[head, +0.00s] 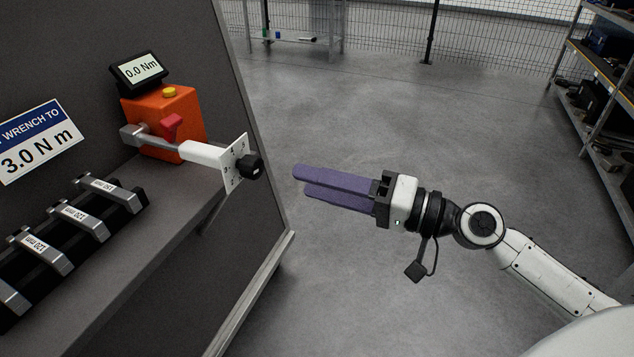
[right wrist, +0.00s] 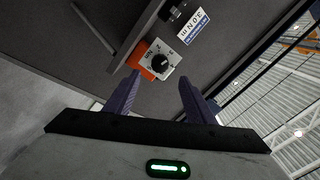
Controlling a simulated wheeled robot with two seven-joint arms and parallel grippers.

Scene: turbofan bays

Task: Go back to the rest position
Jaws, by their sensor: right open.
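My right gripper (head: 300,182) has purple fingers and is in the middle of the head view, over the floor. Its fingers point left toward a black knob (head: 252,166) on a white dial plate (head: 235,163), with a gap between. In the right wrist view its fingers (right wrist: 152,95) stand apart with nothing between them, and the knob (right wrist: 159,61) shows beyond them. The plate sits at the end of a torque wrench (head: 190,151) that reaches out from an orange tester (head: 170,110) reading 0.0 Nm. My left gripper is not in view.
A grey bench (head: 190,200) carries the tester and a black rack (head: 125,195) of several labelled metal pieces at left. A sign (head: 38,142) reads 3.0 N m. Shelving (head: 590,125) stands at the far right. The floor (head: 370,110) between is clear.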

